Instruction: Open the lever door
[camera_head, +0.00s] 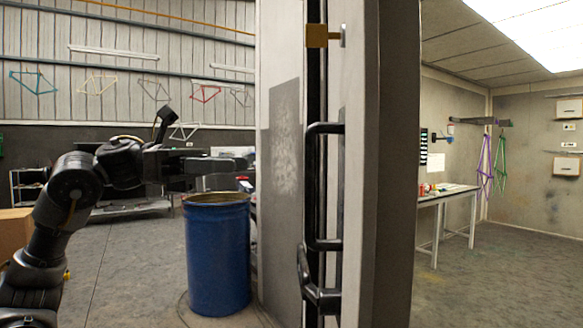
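The door is a tall grey panel (279,220) standing upright in the middle of the view. Along its right edge are a black D-shaped pull handle (312,185) and, below it, a black angled lever (320,297). A brass-coloured latch piece (317,37) sits near the top. My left gripper (236,160) reaches in from the left, above a blue drum. Its fingers point right and look apart and empty. In the picture they end left of the panel, clear of the handle and lever. My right gripper is not in view.
The blue drum (217,255) stands on the floor left of the panel, below my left gripper. A thick grey post (385,200) rises right of the handles. Beyond it is a lit room with a white table (450,197) and open floor. A shelf (32,187) stands far left.

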